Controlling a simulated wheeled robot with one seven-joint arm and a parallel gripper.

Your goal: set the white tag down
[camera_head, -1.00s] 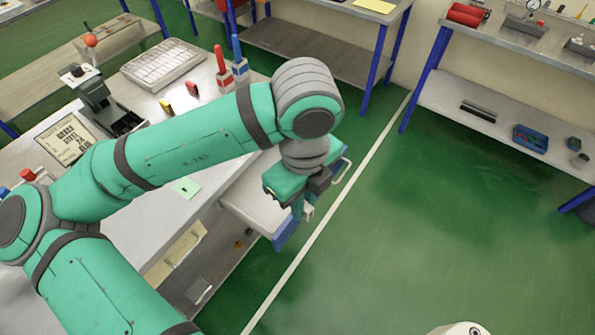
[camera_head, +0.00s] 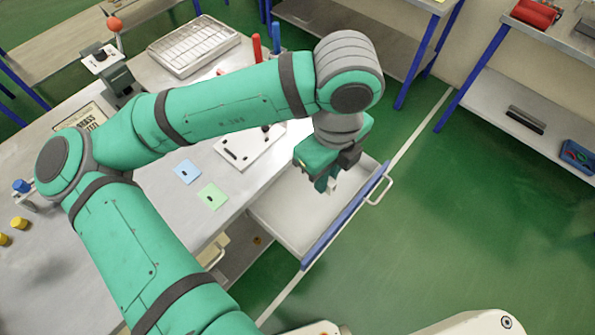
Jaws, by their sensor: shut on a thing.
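My gripper (camera_head: 327,184) points down above the open drawer (camera_head: 280,212), near its blue front. It is shut on the white tag (camera_head: 332,188), of which only a small pale piece shows at the fingertips. Most of the tag is hidden by the fingers. The tag appears to be held above the drawer floor, but I cannot tell the exact height. A blue tag (camera_head: 187,172) and a light green tag (camera_head: 212,196) lie flat on the grey workbench (camera_head: 150,225), left of the drawer.
The drawer's handle (camera_head: 380,191) sticks out over the green floor. A white slotted plate (camera_head: 240,153) lies on the bench behind the tags, partly hidden by my arm. A wire-topped tray (camera_head: 193,47) stands at the back. The visible drawer floor is bare.

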